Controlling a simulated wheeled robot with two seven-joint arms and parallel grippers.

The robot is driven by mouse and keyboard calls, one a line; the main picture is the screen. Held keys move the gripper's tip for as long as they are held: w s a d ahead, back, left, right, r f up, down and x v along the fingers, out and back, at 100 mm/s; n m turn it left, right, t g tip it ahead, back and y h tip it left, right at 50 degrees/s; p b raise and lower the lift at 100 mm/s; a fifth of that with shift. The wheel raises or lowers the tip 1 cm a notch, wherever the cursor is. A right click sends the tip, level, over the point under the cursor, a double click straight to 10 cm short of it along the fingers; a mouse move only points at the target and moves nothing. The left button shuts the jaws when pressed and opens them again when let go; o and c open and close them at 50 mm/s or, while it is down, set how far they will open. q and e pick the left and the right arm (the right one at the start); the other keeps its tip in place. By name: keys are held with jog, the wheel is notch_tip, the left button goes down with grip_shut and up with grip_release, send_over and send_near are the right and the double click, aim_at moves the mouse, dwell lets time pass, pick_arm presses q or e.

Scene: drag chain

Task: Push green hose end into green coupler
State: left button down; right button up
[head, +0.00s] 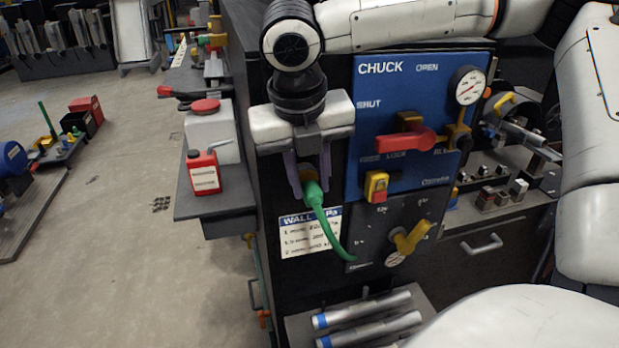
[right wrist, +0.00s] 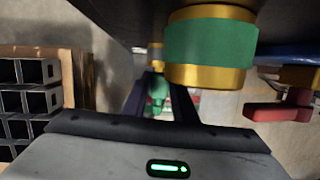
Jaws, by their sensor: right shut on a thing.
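My right gripper (head: 307,178) points down in front of the dark machine panel, its fingers shut on the green hose end (head: 314,191). In the right wrist view the green hose end (right wrist: 159,92) shows between the fingers of the gripper (right wrist: 166,106). From it the green hose (head: 330,228) bends down and right to the panel's lower part. The green coupler (right wrist: 212,42), a brass cylinder with a green band, looms large in the right wrist view, up and right of the hose end. I cannot tell whether they touch. My left gripper is not in view.
A red can (head: 204,173) stands on a side shelf. Metal bars (head: 365,315) lie below. Open floor is left.

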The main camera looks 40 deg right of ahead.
aim_at(317, 200)
grip_shut()
jog(key=shift+s, duration=0.1)
jog(key=shift+s+a, duration=0.35)
jog(key=shift+s, duration=0.35)
jog(key=shift+s+a, duration=0.1)
jog(key=shift+s, duration=0.15)
jog(key=shift+s+a, duration=0.2)
jog(key=shift+s, duration=0.05)
jog(key=shift+s+a, duration=0.15)
jog(key=shift+s, duration=0.15)
jog(key=shift+s+a, duration=0.4)
jog(key=shift+s, duration=0.3)
jog(key=shift+s+a, duration=0.4)
jog(key=shift+s, duration=0.3)
jog(key=shift+s+a, duration=0.4)
jog(key=shift+s, duration=0.3)
